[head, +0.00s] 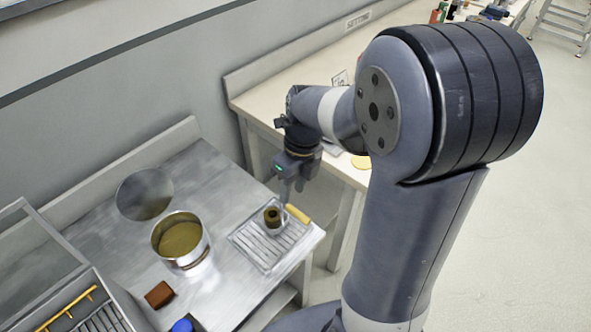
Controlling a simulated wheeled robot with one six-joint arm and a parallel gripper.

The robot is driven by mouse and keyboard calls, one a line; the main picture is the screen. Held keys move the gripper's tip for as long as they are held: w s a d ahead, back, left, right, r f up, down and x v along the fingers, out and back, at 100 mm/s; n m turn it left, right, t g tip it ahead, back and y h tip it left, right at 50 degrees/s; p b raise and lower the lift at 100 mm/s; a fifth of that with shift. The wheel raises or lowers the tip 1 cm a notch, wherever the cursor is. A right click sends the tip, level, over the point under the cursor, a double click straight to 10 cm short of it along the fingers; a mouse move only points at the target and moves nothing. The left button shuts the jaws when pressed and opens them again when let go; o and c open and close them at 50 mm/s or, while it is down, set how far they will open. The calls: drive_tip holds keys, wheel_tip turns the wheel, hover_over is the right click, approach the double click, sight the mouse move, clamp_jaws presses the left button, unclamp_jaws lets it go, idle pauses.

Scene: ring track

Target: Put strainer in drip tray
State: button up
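The drip tray (250,247) is a shallow metal tray with ridges, lying near the right front corner of the steel table. A small metal cup shape with a dark brown top (272,217) is over the tray's far part. A yellow handle (298,213) lies just to its right; together they look like the strainer, but the join is unclear. My gripper (286,198) points down right at the cup and handle. Its fingertips are small and partly hidden, so I cannot tell whether they are shut on the strainer, or whether the strainer rests on the tray.
A pot of brownish liquid (181,240) stands left of the tray, with a round plate-like disc (145,193) behind it. A brown block (159,294) and a blue-topped item (182,326) are nearer the front. A pale bench (262,95) stands behind, across a gap.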

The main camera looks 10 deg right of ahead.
sight(288, 207)
drive_tip(key=r, duration=0.3)
drive_tip(key=d+r, duration=0.1)
drive_tip(key=r, duration=0.1)
drive_tip(key=shift+w+r, duration=0.15)
drive_tip(key=shift+w, duration=0.15)
drive_tip(key=f, duration=0.4)
drive_tip(key=s+a+f, duration=0.1)
drive_tip(key=f, duration=0.3)
drive_tip(key=a+f+b, duration=0.1)
drive_tip(key=f, duration=0.3)
drive_tip(key=shift+s+a+f, duration=0.1)
drive_tip(key=shift+s+f, duration=0.05)
wheel_tip(288, 207, up, 2)
drive_tip(key=shift+r, duration=0.2)
drive_tip(key=shift+r+p, duration=0.3)
drive_tip(key=shift+r, duration=0.4)
drive_tip(key=shift+f, duration=0.1)
